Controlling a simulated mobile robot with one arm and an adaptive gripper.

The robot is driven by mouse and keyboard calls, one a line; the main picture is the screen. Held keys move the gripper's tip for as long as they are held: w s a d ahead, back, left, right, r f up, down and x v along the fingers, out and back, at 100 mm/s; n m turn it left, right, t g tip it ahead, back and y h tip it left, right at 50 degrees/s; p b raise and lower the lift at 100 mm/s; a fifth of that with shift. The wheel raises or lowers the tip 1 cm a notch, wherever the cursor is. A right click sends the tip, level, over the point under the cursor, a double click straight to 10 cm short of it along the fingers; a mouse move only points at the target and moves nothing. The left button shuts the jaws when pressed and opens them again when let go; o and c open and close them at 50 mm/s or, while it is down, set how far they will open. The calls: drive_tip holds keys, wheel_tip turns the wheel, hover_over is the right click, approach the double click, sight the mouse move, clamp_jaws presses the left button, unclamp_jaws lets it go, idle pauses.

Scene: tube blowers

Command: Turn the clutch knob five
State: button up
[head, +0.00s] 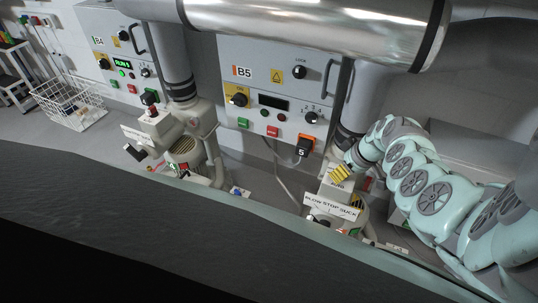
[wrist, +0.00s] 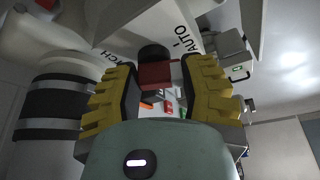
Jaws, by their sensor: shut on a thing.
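My gripper (head: 343,173) with yellow ridged fingers is at the blower under panel B5, on the right of the head view. In the wrist view the two fingers (wrist: 158,78) close on the clutch knob (wrist: 154,54) from both sides. The knob has a black round part with a dark red block below it. It sits in front of a white plate (wrist: 182,24) lettered "AUTO" and, partly hidden, "CH". In the head view my fingers hide the knob. Its exact pointing direction cannot be told.
Control panel B5 (head: 245,92) is on the wall behind, with a black plug marked 5 (head: 304,146) below. A sign "BLOW STOP SUCK" (head: 331,206) stands just below my gripper. A large metal pipe (head: 320,25) crosses above. Another blower (head: 187,143) stands left.

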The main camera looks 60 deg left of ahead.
drive_tip(key=m+p, duration=0.1)
drive_tip(key=m+t+p, duration=0.1)
drive_tip(key=m, duration=0.1)
drive_tip(key=shift+s+a+m+t, duration=0.1)
drive_tip(key=shift+s+m+t, duration=0.1)
drive_tip(key=shift+m+t, duration=0.1)
drive_tip(key=m, duration=0.2)
drive_tip(key=shift+s+a+f+m+t+h+p, duration=0.1)
drive_tip(key=shift+f+m+t+h+p, duration=0.05)
drive_tip(key=shift+m+t+h+p, duration=0.2)
drive_tip(key=m+t+b, duration=0.1)
drive_tip(key=m, duration=0.1)
drive_tip(key=m+b, duration=0.1)
drive_tip(key=m, duration=0.1)
drive_tip(key=shift+a+f+t+h+b, duration=0.15)
drive_tip(key=shift+t+h+b, duration=0.15)
drive_tip(key=shift+t+h, duration=0.05)
drive_tip(key=shift+m+h+b, duration=0.3)
drive_tip(key=shift+m+b, duration=0.55)
drive_tip(key=shift+m, duration=0.4)
drive_tip(key=shift+r, duration=0.2)
drive_tip(key=o, duration=1.2)
drive_tip(key=shift+r, duration=0.1)
